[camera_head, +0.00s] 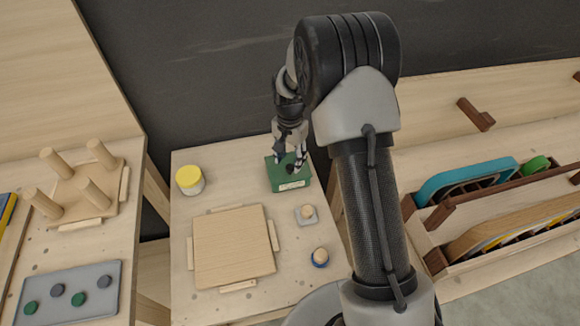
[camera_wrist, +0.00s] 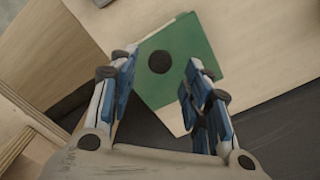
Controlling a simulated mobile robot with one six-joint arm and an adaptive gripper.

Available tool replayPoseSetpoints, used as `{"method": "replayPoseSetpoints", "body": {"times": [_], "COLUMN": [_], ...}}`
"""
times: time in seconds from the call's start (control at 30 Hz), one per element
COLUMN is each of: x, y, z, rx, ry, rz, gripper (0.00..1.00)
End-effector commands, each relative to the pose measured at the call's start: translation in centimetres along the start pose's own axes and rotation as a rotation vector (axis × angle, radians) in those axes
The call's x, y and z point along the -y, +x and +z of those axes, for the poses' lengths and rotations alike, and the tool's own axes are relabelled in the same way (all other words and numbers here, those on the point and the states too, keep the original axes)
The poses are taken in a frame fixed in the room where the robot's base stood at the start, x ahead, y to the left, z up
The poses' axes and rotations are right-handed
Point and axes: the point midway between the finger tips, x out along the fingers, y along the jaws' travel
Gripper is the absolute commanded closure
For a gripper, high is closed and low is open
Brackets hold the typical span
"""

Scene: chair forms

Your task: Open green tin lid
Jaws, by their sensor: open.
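The green tin (camera_head: 285,177) stands near the back right of the middle wooden table. Its lid (camera_wrist: 185,50) is green with a round dark knob (camera_wrist: 159,62) on top, and it looks shut. A pale label shows on the tin's front side. My gripper (camera_head: 290,158) is over the tin. In the wrist view my gripper (camera_wrist: 158,78) has its two fingers apart, one on each side of the lid's near part, with the knob ahead between the tips. I cannot tell whether the fingers touch the lid. The fingers hide part of the lid.
A yellow-lidded jar (camera_head: 189,180) stands left of the tin. A square wooden board (camera_head: 233,247) lies in front, with two small knobbed pieces (camera_head: 306,214) (camera_head: 320,257) to its right. A side table (camera_head: 130,235) with pegs is left; a wooden rack (camera_head: 490,235) is right.

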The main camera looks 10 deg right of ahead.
Motion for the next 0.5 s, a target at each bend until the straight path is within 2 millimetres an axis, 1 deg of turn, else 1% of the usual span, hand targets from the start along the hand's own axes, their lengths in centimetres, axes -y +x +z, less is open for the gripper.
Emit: {"method": "replayPoseSetpoints", "body": {"times": [0.03,0.2,0.33,0.5], "x": [-0.1,0.0,0.0,0.0], "y": [1.1,2.8,3.2,3.2], "z": [0.1,0.0,0.0,0.0], "rx": [0.002,0.001,0.000,0.000], "ry": [0.000,0.000,0.000,0.000], "rz": [0.002,0.001,0.000,-0.001], "gripper": [0.56,0.56,0.56,0.56]}}
